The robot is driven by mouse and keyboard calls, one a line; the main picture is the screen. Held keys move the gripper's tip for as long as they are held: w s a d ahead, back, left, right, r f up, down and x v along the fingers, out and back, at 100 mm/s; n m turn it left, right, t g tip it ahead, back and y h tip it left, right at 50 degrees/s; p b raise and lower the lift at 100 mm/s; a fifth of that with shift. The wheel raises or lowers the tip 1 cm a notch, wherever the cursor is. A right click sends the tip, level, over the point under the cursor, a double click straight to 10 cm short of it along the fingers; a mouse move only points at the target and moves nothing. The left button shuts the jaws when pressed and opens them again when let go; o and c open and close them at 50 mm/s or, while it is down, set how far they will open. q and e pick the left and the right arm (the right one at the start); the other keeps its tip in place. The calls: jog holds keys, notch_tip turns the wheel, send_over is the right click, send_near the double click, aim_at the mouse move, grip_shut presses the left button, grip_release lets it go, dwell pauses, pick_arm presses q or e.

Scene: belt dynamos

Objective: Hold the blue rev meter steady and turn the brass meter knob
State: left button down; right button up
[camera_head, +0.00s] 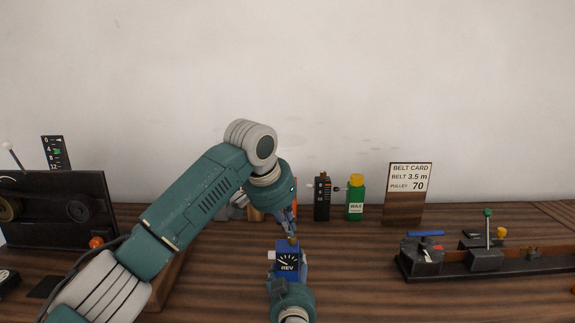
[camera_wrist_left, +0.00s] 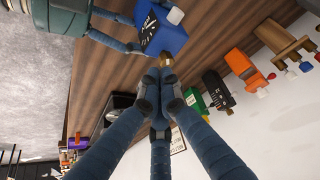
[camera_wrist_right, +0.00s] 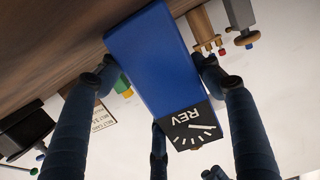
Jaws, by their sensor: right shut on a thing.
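The blue rev meter (camera_head: 288,248) stands at the table's front middle, its black REV dial facing me. My right gripper (camera_head: 289,283) is shut on its sides; the right wrist view shows fingers on both sides of the meter (camera_wrist_right: 150,60). The brass meter knob (camera_head: 293,241) sits on top of the meter. My left gripper (camera_head: 289,229) points down from above at the knob. In the left wrist view its fingertips (camera_wrist_left: 160,75) are close together right at the brass knob (camera_wrist_left: 165,58); I cannot tell whether they grip it.
Behind the meter stand a black device (camera_head: 322,197), a green wax bottle (camera_head: 355,199) and the belt card (camera_head: 408,195). A long rack (camera_head: 460,266) with levers lies at the right. A black panel (camera_head: 60,215) stands at the left.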

pick_arm(q)
jog(key=shift+f, duration=1.9)
jog(key=shift+w, duration=0.25)
jog(key=shift+w+a, duration=0.1)
jog(key=shift+a, duration=0.1)
jog(key=shift+w+a, duration=0.25)
jog(key=shift+a, duration=0.25)
jog(key=shift+s+a+f, duration=0.1)
jog(key=shift+s+a, duration=0.05)
jog(key=shift+s, duration=0.1)
notch_tip(320, 180, up, 6)
dwell(0.4)
